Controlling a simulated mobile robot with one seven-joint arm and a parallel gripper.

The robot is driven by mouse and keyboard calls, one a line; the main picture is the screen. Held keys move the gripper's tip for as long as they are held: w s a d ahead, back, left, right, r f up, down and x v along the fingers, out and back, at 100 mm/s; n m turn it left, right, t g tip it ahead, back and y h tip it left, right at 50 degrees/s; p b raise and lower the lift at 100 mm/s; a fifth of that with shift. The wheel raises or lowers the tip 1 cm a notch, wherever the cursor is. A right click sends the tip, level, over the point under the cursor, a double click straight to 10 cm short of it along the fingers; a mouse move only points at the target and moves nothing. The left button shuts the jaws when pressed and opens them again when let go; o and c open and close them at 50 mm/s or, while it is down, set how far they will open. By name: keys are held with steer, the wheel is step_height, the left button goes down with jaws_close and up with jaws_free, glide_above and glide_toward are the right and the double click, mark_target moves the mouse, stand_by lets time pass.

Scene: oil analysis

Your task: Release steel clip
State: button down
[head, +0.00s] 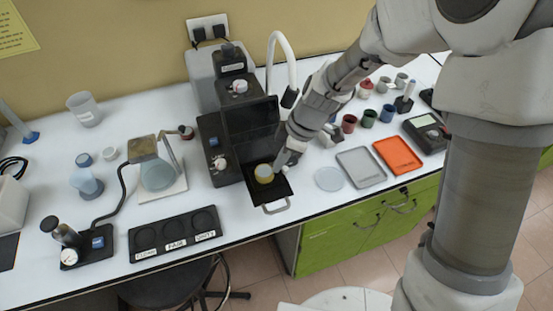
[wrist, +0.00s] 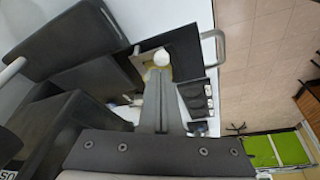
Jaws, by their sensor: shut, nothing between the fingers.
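The dark instrument (head: 249,128) stands close to the left of my gripper. A grey tray (head: 361,167) and an orange tray (head: 398,155) lie to the right. A black labelled three-well tray (head: 176,236) sits at the front left. The tray's handle (head: 275,207) overhangs the bench front.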

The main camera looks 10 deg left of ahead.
steer(key=shift+w+d+n+g+b, duration=0.1)
steer(key=shift+d+n+g+b, duration=0.1)
steer(key=shift+n+b, duration=0.4)
steer(key=shift+w+d+n+g+b, duration=0.1)
steer(key=shift+d+n+g+b, duration=0.1)
steer(key=shift+n+b, duration=0.4)
steer(key=shift+d+f+n, duration=0.1)
steer(key=shift+n, duration=0.4)
steer(key=n, duration=0.1)
steer(key=n+g, duration=0.1)
steer(key=shift+w+d+n+h, duration=0.2)
steer(key=shift+d+n+h, duration=0.1)
steer(key=shift+h, duration=0.1)
steer(key=shift+w+d+n+g+h+p, duration=0.25)
steer(key=shift+w+n+h+p, duration=0.1)
steer(key=shift+n, duration=0.85)
steer(key=shift+w+d+n+g+h+p, duration=0.1)
steer(key=shift+w+n+g+h+p, duration=0.2)
steer(key=shift+n, duration=0.9)
steer(key=shift+w+d+n+g+h+p, duration=0.25)
steer(key=shift+n+p, duration=0.15)
steer(key=shift+n, duration=0.8)
steer(key=shift+a, duration=0.1)
steer(key=shift+s+a, duration=0.1)
steer(key=shift+a, duration=0.65)
